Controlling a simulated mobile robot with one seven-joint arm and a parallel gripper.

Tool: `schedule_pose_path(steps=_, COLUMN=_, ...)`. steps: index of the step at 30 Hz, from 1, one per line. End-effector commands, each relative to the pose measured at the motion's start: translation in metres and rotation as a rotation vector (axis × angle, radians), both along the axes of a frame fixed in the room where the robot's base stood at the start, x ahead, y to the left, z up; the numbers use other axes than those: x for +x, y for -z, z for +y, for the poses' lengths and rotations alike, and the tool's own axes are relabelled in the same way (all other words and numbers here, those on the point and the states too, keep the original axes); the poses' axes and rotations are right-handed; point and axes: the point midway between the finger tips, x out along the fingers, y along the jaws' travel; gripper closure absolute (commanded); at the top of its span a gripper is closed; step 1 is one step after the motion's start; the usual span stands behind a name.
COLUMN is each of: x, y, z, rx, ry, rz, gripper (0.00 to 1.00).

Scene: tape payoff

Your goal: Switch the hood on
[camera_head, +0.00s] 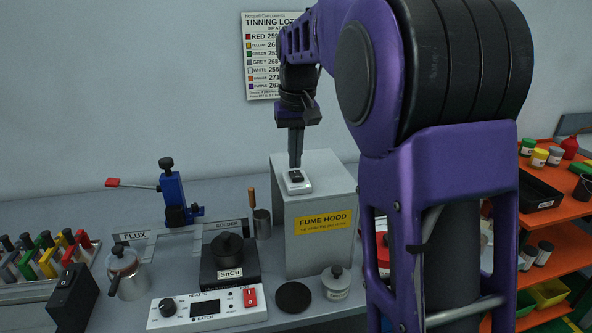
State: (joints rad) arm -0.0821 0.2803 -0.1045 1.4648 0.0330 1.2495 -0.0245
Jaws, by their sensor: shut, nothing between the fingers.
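The fume hood (306,233) is a grey box with a yellow "FUME HOOD" label, standing on the bench near the middle of the view. On its top sits a white switch unit (298,187) with a black rocker and a small green light. My gripper (295,164) points straight down over the hood, shut and empty. Its fingertips are at or just above the back of the switch; whether they touch it I cannot tell. My purple arm reaches in from the right and hides part of the bench right of the hood.
Left of the hood stand a solder pot (229,262), a heat control box (207,310) with a red switch, a flux can (126,274) and a blue clamp stand (173,197). A rack of coloured-handled tools (45,262) is at far left. Orange shelves (560,205) are at right.

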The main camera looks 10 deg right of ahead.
Motion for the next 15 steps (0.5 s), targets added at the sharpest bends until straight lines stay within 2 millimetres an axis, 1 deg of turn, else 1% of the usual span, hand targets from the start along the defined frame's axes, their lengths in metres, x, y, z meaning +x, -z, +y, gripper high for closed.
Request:
schedule_pose_path(steps=1, x=0.000, y=-0.009, z=0.000, rx=0.000, ry=0.000, rz=-0.001, gripper=1.00)
schedule_pose_path(steps=3, x=0.000, y=-0.015, z=0.000, rx=0.000, ry=0.000, rz=-0.001, gripper=1.00)
schedule_pose_path(steps=13, x=0.000, y=-0.042, z=0.000, rx=0.000, ry=0.000, rz=-0.002, gripper=1.00)
schedule_pose_path(steps=15, x=0.001, y=-0.043, z=0.000, rx=0.000, ry=0.000, rz=-0.003, gripper=1.00)
